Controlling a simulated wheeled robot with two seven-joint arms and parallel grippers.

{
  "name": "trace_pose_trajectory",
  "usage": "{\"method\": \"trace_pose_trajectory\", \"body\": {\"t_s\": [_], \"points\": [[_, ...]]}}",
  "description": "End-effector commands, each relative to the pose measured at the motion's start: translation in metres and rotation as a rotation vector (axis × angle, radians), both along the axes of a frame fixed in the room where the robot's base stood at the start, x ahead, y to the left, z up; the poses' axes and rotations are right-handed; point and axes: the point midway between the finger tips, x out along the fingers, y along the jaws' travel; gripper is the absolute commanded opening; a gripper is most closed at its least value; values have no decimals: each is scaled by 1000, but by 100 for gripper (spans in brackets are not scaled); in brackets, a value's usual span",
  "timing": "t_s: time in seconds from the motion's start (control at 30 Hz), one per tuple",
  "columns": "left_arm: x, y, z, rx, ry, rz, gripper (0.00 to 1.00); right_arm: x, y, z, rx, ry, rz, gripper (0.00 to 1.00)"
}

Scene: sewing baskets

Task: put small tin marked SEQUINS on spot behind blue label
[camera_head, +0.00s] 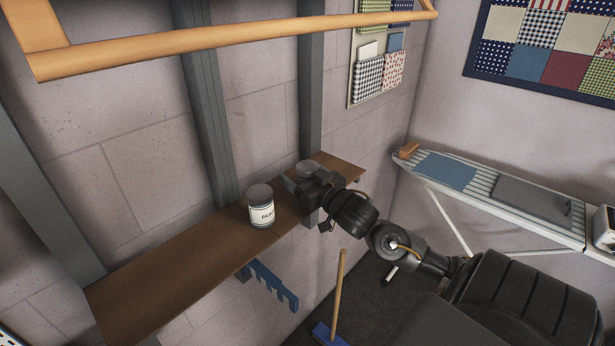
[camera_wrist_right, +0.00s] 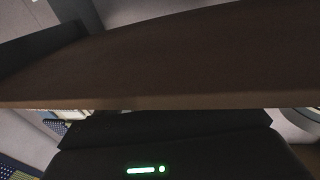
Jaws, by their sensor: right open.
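A tin with a grey lid and a white label (camera_head: 262,208) stands upright on the brown wall shelf (camera_head: 180,258). Its lettering is too small to read surely. A second grey-lidded thing (camera_head: 308,167) stands farther along the shelf, mostly hidden behind my right gripper; its label does not show. My right gripper (camera_head: 293,186) is open over the shelf, between the two, with nothing visible in it. In the right wrist view the shelf (camera_wrist_right: 170,65) fills the middle and no tin shows. I see no blue label. My left gripper is out of view.
Dark metal uprights (camera_head: 205,110) stand behind the shelf. A wooden rail (camera_head: 190,42) crosses above. A blue hook rack (camera_head: 272,283) hangs below the shelf's front edge. An ironing board (camera_head: 480,190) stands at the right. The shelf's near left part is bare.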

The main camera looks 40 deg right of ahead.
Motion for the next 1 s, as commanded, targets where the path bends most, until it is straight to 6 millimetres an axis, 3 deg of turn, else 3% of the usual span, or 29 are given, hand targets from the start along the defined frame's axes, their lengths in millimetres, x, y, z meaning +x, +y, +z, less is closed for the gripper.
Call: {"method": "trace_pose_trajectory", "body": {"t_s": [0.17,0.6,1.0], "points": [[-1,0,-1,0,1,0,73,0,0,-1,0,0,0,75],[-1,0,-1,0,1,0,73,0,0,0,0,0,0,21],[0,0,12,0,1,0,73,1,2,10,2,-1,4,21]]}}
